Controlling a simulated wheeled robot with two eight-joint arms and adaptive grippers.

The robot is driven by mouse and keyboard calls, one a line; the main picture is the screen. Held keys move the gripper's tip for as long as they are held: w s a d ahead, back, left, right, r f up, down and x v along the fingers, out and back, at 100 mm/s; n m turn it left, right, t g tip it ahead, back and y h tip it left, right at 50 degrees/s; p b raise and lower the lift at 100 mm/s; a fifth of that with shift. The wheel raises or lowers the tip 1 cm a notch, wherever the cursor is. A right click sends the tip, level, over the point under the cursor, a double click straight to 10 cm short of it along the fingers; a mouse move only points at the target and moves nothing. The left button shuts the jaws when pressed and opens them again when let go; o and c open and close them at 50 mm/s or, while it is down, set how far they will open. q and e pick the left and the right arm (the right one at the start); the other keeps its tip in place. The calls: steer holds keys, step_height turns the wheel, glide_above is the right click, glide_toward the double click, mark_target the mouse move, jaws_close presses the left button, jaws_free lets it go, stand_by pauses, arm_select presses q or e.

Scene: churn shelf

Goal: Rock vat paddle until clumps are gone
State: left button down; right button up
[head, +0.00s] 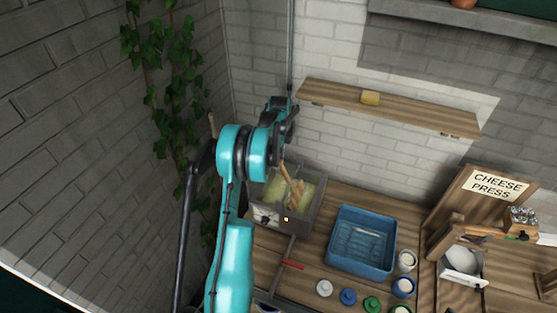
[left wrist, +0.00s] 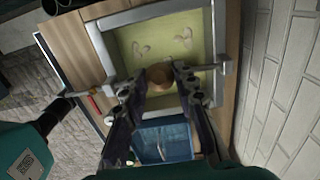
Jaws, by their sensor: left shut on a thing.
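The grey vat (head: 264,214) stands at the left end of the wooden counter and holds pale yellow-green contents. In the left wrist view, the vat's rim (left wrist: 104,62) frames the contents, with a few pale clumps (left wrist: 180,34) on the surface. The wooden paddle (head: 294,186) slants down into the vat in the head view. My left gripper (left wrist: 165,72) is shut on the rounded wooden top of the paddle handle (left wrist: 159,77), above the vat. My teal left arm hides part of the handle and the vat's surroundings in the head view. My right gripper is out of view.
A blue tub (head: 362,262) sits right of the vat. Small jars and lids (head: 347,296) stand in front of it. The cheese press (head: 462,262) is farther right. Brick walls close the left and back.

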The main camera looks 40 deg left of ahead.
arm_select(q)
steer(key=shift+d, duration=0.15)
steer(key=shift+w+d+r+y+b, duration=0.1)
steer(key=shift+w+d+y+b, duration=0.1)
steer(key=shift+d+y+b, duration=0.35)
steer(key=w+d+f+g+y+b, duration=0.1)
steer(key=w+d+g+y+b, duration=0.1)
steer(key=d+y+b, duration=0.4)
steer(key=shift+w+d+b, duration=0.65)
steer(key=shift+d+b, duration=0.35)
steer(key=shift+d, duration=1.2)
steer(key=shift+f, duration=0.1)
steer(key=c, duration=1.2)
jaws_free()
